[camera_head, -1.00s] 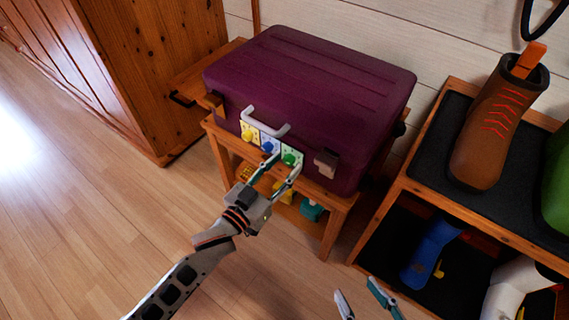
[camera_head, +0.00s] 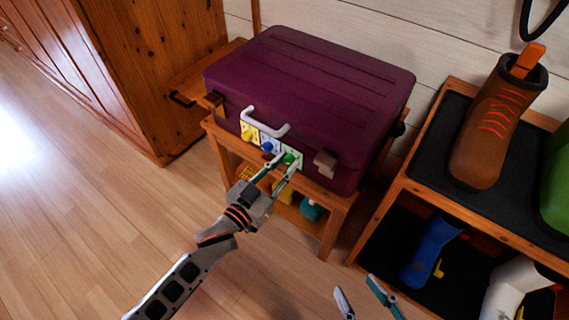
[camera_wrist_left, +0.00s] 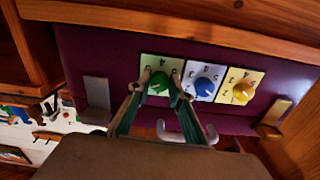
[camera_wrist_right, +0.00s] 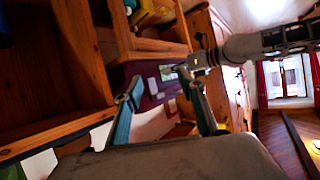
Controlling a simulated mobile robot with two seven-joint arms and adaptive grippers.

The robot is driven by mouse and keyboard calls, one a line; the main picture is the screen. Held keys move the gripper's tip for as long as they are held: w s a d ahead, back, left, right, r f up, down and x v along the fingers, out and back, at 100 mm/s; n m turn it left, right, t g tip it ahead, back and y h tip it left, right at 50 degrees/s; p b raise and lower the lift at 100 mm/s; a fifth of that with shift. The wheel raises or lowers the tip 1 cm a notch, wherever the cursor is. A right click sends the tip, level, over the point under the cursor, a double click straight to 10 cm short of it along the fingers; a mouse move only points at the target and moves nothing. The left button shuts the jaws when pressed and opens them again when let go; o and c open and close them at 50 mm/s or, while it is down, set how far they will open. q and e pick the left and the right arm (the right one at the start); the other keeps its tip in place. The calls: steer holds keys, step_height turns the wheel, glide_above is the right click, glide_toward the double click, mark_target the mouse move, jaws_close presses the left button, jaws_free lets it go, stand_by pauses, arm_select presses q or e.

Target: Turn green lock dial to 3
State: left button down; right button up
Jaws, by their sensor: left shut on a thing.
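The purple suitcase (camera_head: 310,85) lies on a wooden stand. Its front has a yellow dial (camera_head: 249,132), a blue dial (camera_head: 269,146) and a green dial (camera_head: 289,158) on pale plates. In the left wrist view the green dial (camera_wrist_left: 159,84) sits between the fingertips of my left gripper (camera_wrist_left: 160,77), which is shut on it. The numbers on its plate are partly hidden, and I cannot read its setting. In the head view my left gripper (camera_head: 286,163) reaches the dial from the lower left. My right gripper (camera_head: 357,291) is open and empty, low and away from the suitcase.
A wooden shelf (camera_head: 399,192) on the right holds a brown boot (camera_head: 492,125) on top and a blue object (camera_head: 430,255) below. A metal latch (camera_head: 326,163) is right of the green dial. A grey handle (camera_head: 264,123) sits above the dials. Floor at left is clear.

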arm_select(q)
steer(key=shift+w+r+m+p, duration=0.15)
steer(key=shift+m+p, duration=0.25)
steer(key=shift+m, duration=1.6)
steer(key=m+p, duration=0.1)
steer(key=m, duration=0.2)
steer(key=shift+m, duration=0.3)
steer(key=shift+f+m, duration=0.2)
steer(key=shift+m, duration=1.4)
arm_select(e)
steer(key=shift+s+d+f+n+g, duration=0.2)
steer(key=shift+s+d+f, duration=0.15)
steer(key=shift+f, duration=0.15)
steer(key=shift+s+d+f+n+g, duration=0.1)
steer(key=shift+s+d+f+g, duration=0.1)
steer(key=shift+s+d+f, duration=0.2)
steer(key=shift+w, duration=0.15)
steer(key=shift+w+r, duration=0.1)
steer(key=shift+r, duration=0.1)
arm_select(q)
steer(key=c, duration=1.8)
jaws_free()
steer(key=v, duration=1.2)
arm_select(e)
steer(key=shift+a, duration=0.1)
